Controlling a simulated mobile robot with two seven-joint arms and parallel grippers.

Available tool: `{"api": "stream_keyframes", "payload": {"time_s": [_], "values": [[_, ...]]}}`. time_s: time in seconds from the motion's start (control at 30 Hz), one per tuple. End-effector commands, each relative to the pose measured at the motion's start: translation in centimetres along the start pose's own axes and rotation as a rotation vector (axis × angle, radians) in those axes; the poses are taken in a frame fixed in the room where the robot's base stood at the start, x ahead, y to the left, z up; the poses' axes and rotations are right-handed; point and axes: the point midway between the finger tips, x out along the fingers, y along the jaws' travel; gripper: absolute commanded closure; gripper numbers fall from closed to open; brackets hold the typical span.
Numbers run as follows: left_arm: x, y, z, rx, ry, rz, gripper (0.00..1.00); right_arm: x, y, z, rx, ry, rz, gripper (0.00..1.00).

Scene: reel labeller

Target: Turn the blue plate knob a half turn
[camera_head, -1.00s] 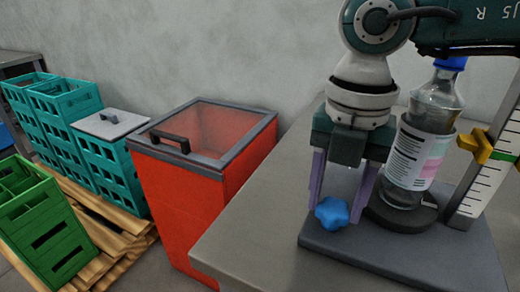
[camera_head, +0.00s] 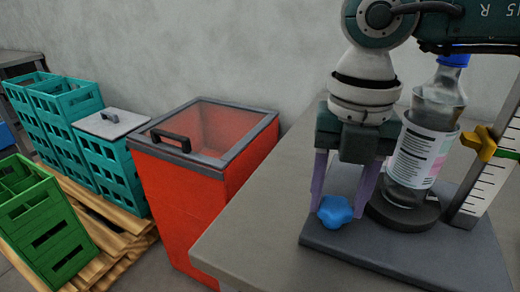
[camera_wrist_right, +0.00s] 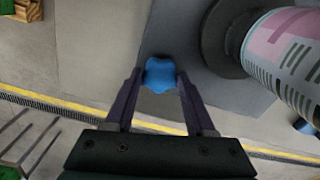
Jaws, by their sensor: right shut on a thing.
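The blue plate knob (camera_head: 335,211) is a lobed, star-like knob at the front left corner of the dark base plate (camera_head: 420,258). My right gripper (camera_head: 339,207) points down over it, with its two purple fingers on either side of the knob. In the right wrist view the knob (camera_wrist_right: 160,74) sits between the fingertips (camera_wrist_right: 160,78), which are shut on it. A clear bottle (camera_head: 437,100) with a blue cap and a white and pink label stands upright on the round dark plate (camera_head: 402,217) beside the gripper. My left gripper is not in view.
A white scale post (camera_head: 489,170) with a yellow pointer (camera_head: 479,143) stands right of the bottle. The grey table (camera_head: 262,224) is clear left of the base. Left of it stand a red bin (camera_head: 180,205), teal crates (camera_head: 112,172) and a green crate (camera_head: 45,228) on a pallet.

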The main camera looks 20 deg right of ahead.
Motion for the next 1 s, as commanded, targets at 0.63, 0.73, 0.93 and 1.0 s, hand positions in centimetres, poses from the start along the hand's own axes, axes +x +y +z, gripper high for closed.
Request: {"api": "stream_keyframes", "payload": {"time_s": [0.63,0.73,0.93,1.0], "values": [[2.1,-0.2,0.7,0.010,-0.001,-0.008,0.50,0.1,0.0,0.0,-0.610,0.000,0.001,1.00],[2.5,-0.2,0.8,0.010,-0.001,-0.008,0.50,0.1,0.1,0.0,-0.706,-0.001,0.002,1.00],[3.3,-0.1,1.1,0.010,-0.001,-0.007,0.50,0.2,0.1,0.0,-0.896,-0.001,0.002,1.00],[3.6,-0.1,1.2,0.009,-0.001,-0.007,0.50,0.2,0.1,0.0,-0.962,-0.002,0.002,1.00]]}}
